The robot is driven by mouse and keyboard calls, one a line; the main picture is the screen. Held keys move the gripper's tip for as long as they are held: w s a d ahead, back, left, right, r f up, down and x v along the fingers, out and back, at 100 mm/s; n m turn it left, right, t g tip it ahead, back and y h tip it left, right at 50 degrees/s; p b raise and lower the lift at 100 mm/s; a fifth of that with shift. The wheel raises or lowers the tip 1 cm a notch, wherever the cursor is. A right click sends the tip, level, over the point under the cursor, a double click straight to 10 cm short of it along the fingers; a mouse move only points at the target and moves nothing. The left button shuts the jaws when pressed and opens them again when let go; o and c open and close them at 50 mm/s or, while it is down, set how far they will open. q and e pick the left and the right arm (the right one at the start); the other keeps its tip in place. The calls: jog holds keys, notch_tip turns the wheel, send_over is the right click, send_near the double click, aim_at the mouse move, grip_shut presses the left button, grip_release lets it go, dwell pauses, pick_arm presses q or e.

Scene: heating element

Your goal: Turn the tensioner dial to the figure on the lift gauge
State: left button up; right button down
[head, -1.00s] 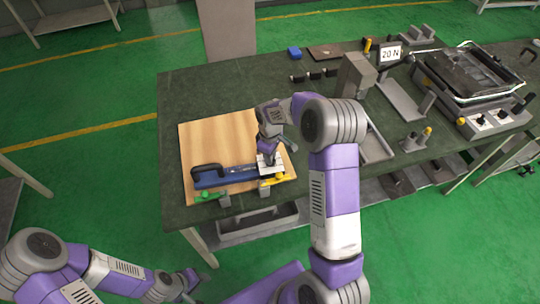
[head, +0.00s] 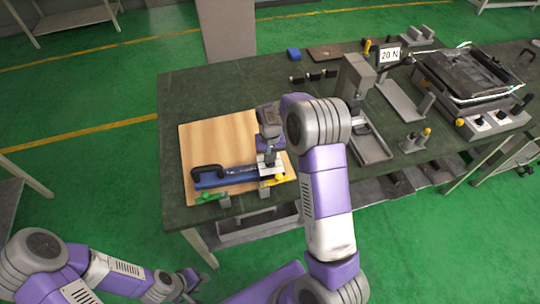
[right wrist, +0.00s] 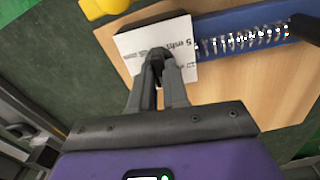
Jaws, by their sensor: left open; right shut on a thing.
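The blue tensioner (head: 225,177) with a black handle lies on a wooden board (head: 215,133). Its white plate (head: 268,168) is at the right end. In the right wrist view the white plate (right wrist: 135,40) has printed text, partly reading "5", partly covered by my fingers. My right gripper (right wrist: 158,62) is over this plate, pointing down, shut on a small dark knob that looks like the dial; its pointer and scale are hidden. A white sign (head: 390,55) at the back reads "20 N". My left gripper (head: 188,284) is open and empty, low and off the table's front edge.
Green (head: 209,196) and yellow (head: 275,179) clamp-like pieces sit at the board's front edge. A grey press-like stand (head: 356,76) stands right of my right arm, and a dark machine (head: 470,75) further right. The table's back left is clear.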

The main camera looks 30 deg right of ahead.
jog(key=m+p, duration=0.1)
jog(key=m, duration=0.4)
jog(key=shift+r+m, duration=0.1)
jog(key=shift+m, duration=0.2)
jog(key=m+p, duration=0.2)
jog(key=m, duration=0.3)
jog(key=shift+m, duration=0.3)
jog(key=c, duration=1.1)
grip_release()
notch_tip(320, 180, up, 8)
jog(key=shift+f+p, duration=0.25)
jog(key=shift+p, duration=0.35)
